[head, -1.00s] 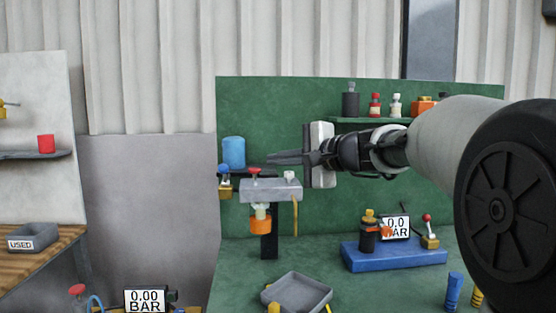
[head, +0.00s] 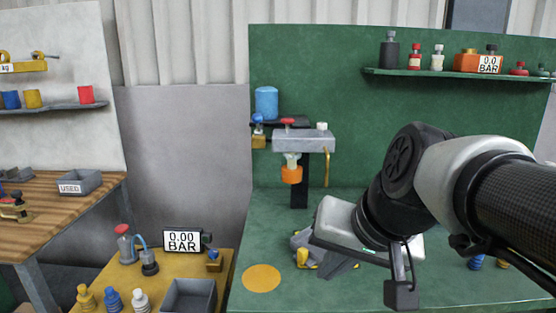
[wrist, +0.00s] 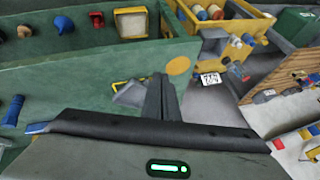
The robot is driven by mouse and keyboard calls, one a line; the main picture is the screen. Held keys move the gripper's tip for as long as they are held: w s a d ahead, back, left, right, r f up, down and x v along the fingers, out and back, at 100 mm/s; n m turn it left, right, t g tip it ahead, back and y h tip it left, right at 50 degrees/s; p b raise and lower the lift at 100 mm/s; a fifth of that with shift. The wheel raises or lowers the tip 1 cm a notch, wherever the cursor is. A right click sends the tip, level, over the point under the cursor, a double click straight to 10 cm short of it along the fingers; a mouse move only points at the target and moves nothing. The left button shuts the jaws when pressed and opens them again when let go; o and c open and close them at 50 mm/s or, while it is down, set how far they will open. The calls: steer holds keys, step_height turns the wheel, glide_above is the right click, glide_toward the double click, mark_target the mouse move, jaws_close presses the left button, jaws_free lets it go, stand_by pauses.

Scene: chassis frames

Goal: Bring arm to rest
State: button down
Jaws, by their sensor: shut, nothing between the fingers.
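My arm reaches in from the right in the head view and bends down over the green workbench (head: 300,215). My gripper (head: 335,272) points down and to the left above the bench's front part. In the wrist view my gripper (wrist: 162,92) shows its two dark fingers side by side, closed together with nothing between them. A grey item with yellow parts (head: 304,248) sits behind the gripper and is partly hidden by it. I cannot tell whether the fingers touch anything.
A grey fixture with a red knob (head: 303,140) and an orange cup stands at the back of the bench. A yellow table (head: 220,262) with a gauge (head: 183,240) is at left. An orange disc (head: 261,278) marks clear bench beside the gripper. A shelf (head: 450,76) hangs behind.

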steer(key=s+d+f+n+h, duration=0.2)
steer(key=s+d+f+h, duration=0.1)
steer(key=s+d+f, duration=0.3)
step_height(320, 180, up, 25)
steer(key=p, duration=2.3)
steer(key=shift+d+r+p, duration=0.15)
steer(key=shift+d+p, duration=0.15)
steer(key=shift+p, duration=0.05)
